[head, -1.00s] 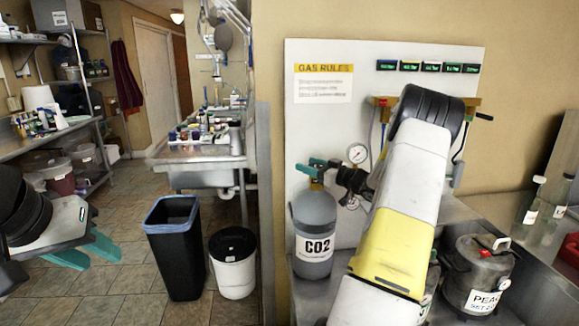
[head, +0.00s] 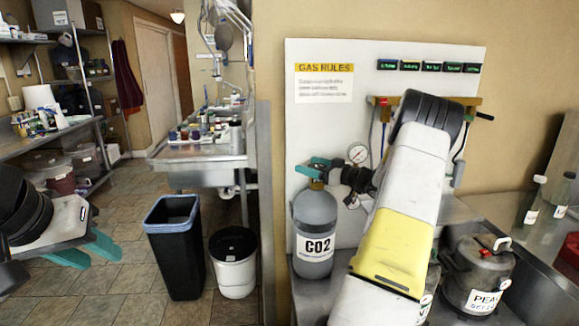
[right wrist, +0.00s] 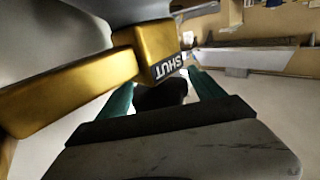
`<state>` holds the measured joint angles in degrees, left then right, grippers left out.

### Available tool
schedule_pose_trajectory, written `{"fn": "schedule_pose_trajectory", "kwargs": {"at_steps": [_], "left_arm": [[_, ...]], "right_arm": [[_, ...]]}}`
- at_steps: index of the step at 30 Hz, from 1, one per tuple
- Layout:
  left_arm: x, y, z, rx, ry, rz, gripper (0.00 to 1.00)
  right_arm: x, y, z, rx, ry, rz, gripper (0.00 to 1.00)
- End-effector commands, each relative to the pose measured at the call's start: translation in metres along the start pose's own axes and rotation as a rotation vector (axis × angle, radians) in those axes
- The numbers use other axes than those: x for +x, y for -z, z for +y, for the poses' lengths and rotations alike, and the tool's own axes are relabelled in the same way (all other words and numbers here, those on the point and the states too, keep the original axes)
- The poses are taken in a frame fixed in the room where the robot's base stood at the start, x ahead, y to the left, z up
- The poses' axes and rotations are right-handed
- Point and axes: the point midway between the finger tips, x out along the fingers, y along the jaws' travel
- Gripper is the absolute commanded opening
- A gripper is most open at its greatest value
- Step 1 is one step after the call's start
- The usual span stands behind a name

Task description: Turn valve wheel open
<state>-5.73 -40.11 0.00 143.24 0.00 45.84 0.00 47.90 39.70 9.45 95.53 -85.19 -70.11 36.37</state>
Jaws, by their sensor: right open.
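The grey CO2 cylinder (head: 314,228) stands upright below the gas rules board in the head view. My right gripper (head: 320,167) is at its top, with its teal fingers over the valve. In the right wrist view the brass valve body (right wrist: 75,88) fills the left, with a block marked SHUT (right wrist: 160,50). A dark round piece (right wrist: 160,95), perhaps the valve wheel, lies between the open fingers of the right gripper. I cannot tell whether they touch it. My left gripper (head: 90,253) is open and empty at the far left.
A black bin (head: 174,250) and a white bucket (head: 233,265) stand on the floor left of the cylinder. A gauge (head: 358,154) sits close right of the valve. A metal keg (head: 478,275) stands on the counter at right.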

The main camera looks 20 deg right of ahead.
Motion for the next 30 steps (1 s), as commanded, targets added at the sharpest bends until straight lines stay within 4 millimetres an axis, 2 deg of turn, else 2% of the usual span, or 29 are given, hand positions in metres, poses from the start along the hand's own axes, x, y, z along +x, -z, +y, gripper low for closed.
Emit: {"fn": "schedule_pose_trajectory", "kwargs": {"at_steps": [9,13,18,30], "left_arm": [[0.0,0.0,0.0,0.0,0.0,0.0,0.36],[0.0,0.0,0.0,0.0,0.0,0.0,0.36],[0.0,0.0,0.0,0.0,0.0,0.0,0.36],[0.0,0.0,0.0,0.0,0.0,0.0,0.36]], "right_arm": [[-0.053,0.0,0.001,0.0,-0.004,-0.002,0.77],[-0.068,0.0,0.001,0.0,-0.003,-0.002,0.77],[-0.073,0.0,0.0,0.0,-0.001,-0.001,0.77],[-0.073,0.0,0.0,0.0,-0.001,-0.001,0.77]]}}
